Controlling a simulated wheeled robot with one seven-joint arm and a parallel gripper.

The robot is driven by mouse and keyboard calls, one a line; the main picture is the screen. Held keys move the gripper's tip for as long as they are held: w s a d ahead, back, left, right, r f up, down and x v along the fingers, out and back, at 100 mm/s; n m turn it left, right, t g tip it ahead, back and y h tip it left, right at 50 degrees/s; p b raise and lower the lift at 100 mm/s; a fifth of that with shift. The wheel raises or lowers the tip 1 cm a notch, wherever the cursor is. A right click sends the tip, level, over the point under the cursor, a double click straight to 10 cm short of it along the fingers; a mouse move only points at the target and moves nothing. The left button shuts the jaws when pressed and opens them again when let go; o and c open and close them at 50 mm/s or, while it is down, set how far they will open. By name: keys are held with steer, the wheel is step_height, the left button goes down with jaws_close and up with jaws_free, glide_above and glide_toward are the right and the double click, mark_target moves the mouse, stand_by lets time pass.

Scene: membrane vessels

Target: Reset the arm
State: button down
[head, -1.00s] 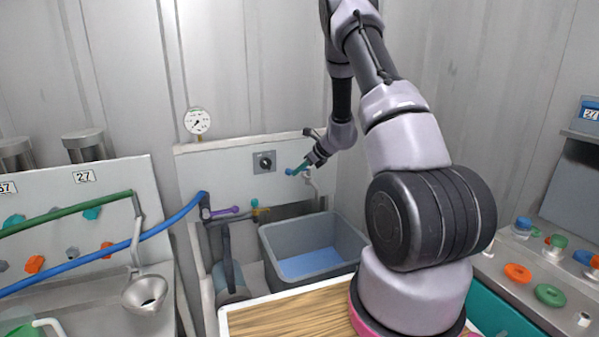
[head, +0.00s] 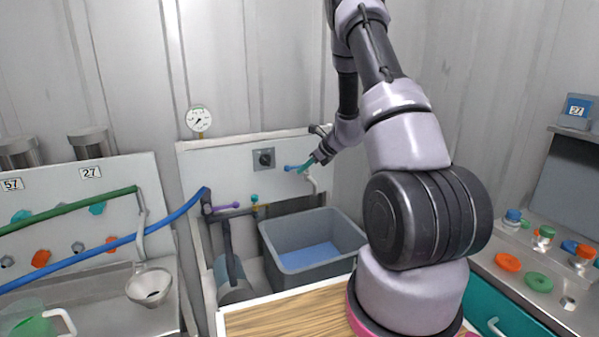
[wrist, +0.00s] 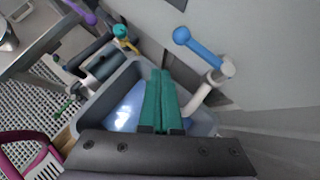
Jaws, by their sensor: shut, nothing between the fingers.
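My gripper (head: 305,167) is at the end of my raised arm, in front of the pale panel above the grey tub. In the wrist view my gripper's two green fingers (wrist: 160,100) lie side by side, shut, with nothing between them. A blue-handled valve (wrist: 195,46) on a white pipe is to the right of the fingers and apart from them in the wrist view. In the head view its blue handle (head: 289,168) shows just left of the fingertips.
A grey tub (head: 285,258) with blue inside stands below my gripper. A purple-handled valve (head: 221,210) and a yellow-and-teal valve (head: 255,202) are left of it. A gauge (head: 199,119) and a dark knob (head: 264,159) are at the panel. A wooden board (head: 285,315) lies in front.

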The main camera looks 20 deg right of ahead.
steer(key=s+a+r+n, duration=0.35)
steer(key=s+r, duration=0.25)
steer(key=r, duration=0.2)
steer(key=s+a+r+n+g+y, duration=0.1)
steer(key=s+a+r+n, duration=0.25)
steer(key=s+r, duration=0.35)
steer(key=s+a+r+n, duration=0.3)
steer(key=s+r+n, duration=0.2)
steer(key=r, duration=0.4)
steer(key=s+r+n+h, duration=0.1)
steer(key=s+r+n, duration=0.2)
steer(key=s, duration=0.3)
steer(key=s+r+n+h, duration=0.2)
steer(key=s+n, duration=0.3)
steer(key=s, duration=0.1)
steer(key=s+r+n+t+h, duration=0.1)
steer(key=s+r+n, duration=0.2)
steer(key=s, duration=0.3)
steer(key=shift+s+d+r+n+h, duration=0.25)
steer(key=shift+s+r+n+h, duration=0.05)
steer(key=shift+n, duration=0.3)
